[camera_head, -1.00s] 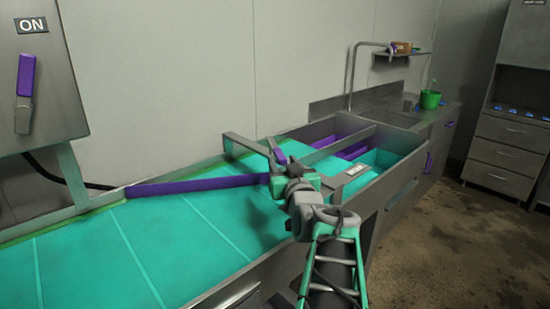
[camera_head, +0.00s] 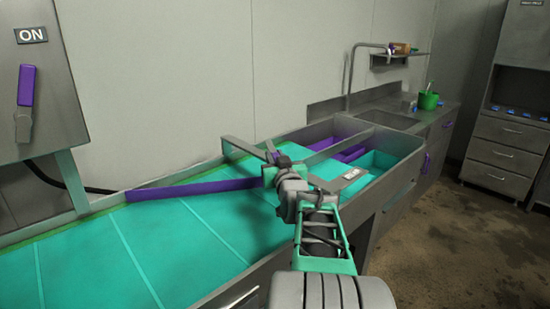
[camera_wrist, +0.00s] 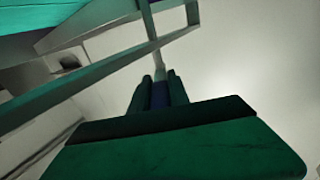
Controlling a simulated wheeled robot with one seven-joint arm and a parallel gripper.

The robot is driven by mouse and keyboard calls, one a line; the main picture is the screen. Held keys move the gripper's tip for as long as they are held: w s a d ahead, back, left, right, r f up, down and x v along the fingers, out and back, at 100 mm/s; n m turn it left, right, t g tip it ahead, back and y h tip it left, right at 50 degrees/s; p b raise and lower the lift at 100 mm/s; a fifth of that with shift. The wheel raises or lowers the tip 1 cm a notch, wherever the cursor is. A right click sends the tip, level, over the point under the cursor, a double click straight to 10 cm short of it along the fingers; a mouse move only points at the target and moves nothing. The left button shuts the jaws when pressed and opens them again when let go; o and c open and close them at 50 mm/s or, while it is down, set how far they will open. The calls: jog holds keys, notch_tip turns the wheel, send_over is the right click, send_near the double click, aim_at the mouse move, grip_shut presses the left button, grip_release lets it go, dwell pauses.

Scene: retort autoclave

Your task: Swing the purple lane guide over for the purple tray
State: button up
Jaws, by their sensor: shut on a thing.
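The purple lane guide (camera_head: 195,188) is a long bar lying across the teal belt (camera_head: 110,245). Its left end is near the wall beside the cabinet leg, and its right end runs up to my gripper (camera_head: 271,163). The purple tray (camera_head: 325,142) is the purple-lined compartment at the back of the far right end, partly hidden behind metal edges and my arm. In the wrist view my gripper (camera_wrist: 158,85) is shut on a dark purple piece (camera_wrist: 159,95), seemingly part of the guide. My wrist hides the guide's right end in the head view.
A teal-lined compartment (camera_head: 385,165) lies in front of the purple one, with a small label plate (camera_head: 352,174) at its edge. A metal frame (camera_head: 245,149) stands close to my gripper. A cabinet with a purple lever (camera_head: 26,86) is at left. The belt's left part is clear.

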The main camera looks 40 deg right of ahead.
grip_shut()
dwell(0.9)
